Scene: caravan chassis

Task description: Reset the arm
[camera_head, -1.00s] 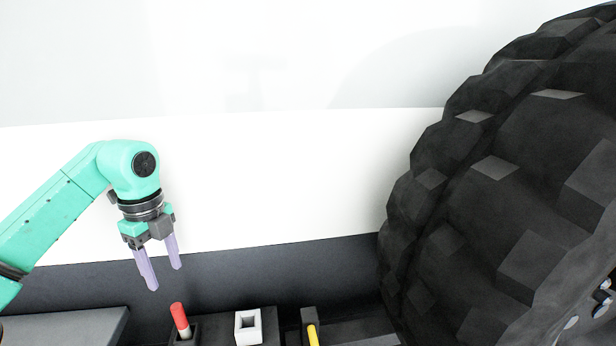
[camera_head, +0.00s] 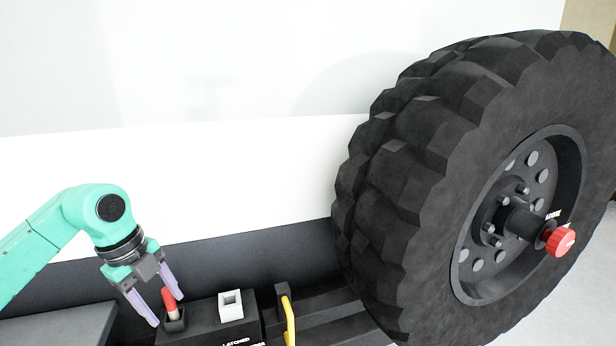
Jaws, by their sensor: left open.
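My left arm comes in from the left in teal. Its left gripper (camera_head: 163,306) points down and is open, with two pale purple fingers spread apart. A red-tipped lever or handle (camera_head: 169,300) stands in a dark socket close to the right finger. In this view it appears beside or just behind that finger, and I cannot tell if they touch. The gripper appears empty. My right gripper is not in view.
A large black tyre (camera_head: 400,190) with a red hub knob (camera_head: 559,241) fills the right. A white square socket (camera_head: 231,306) sits on a dark block. A yellow handle (camera_head: 289,322) stands right of it. A grey surface (camera_head: 60,326) lies lower left. A white wall (camera_head: 230,180) rises behind.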

